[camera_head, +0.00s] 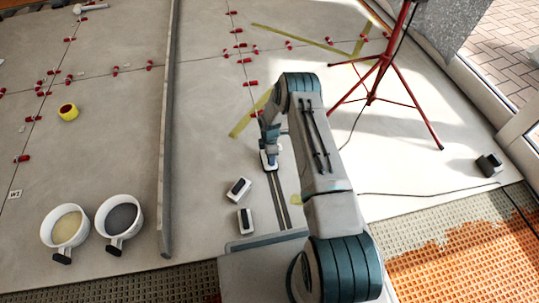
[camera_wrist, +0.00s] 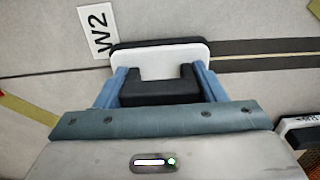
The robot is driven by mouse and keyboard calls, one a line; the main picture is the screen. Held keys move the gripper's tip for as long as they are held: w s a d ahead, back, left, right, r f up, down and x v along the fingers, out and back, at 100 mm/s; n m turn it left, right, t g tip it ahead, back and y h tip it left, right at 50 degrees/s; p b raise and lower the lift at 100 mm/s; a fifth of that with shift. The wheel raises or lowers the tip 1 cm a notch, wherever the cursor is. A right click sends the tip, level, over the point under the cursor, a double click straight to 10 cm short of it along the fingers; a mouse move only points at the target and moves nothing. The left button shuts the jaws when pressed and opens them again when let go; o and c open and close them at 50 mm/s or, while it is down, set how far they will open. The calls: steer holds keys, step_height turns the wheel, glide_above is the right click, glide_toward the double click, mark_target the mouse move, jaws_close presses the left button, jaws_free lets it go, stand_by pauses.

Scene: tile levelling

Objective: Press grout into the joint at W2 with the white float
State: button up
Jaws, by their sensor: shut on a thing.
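The white float (camera_wrist: 160,50) has a white plate and a black handle. My gripper (camera_wrist: 160,78) is shut on its handle, with one blue finger on each side. The W2 label (camera_wrist: 97,30) lies on the tile just beyond the float's left end. A joint edged by two dark strips (camera_wrist: 265,55) runs from the float to the right. In the head view, my gripper (camera_head: 268,155) is low over the far end of these strips (camera_head: 279,200). The plate hides the floor beneath it, and I cannot tell whether it touches.
Two black-and-white blocks (camera_head: 238,189) (camera_head: 245,221) lie left of the strips. Buckets of pale (camera_head: 66,227) and dark grey (camera_head: 121,218) material stand at the left. A long straightedge (camera_head: 168,130) lies between. A red tripod (camera_head: 375,80) stands at the right. Red clips line other joints.

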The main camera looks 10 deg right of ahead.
steer(key=shift+r+p, duration=2.2)
steer(key=shift+r, duration=1.8)
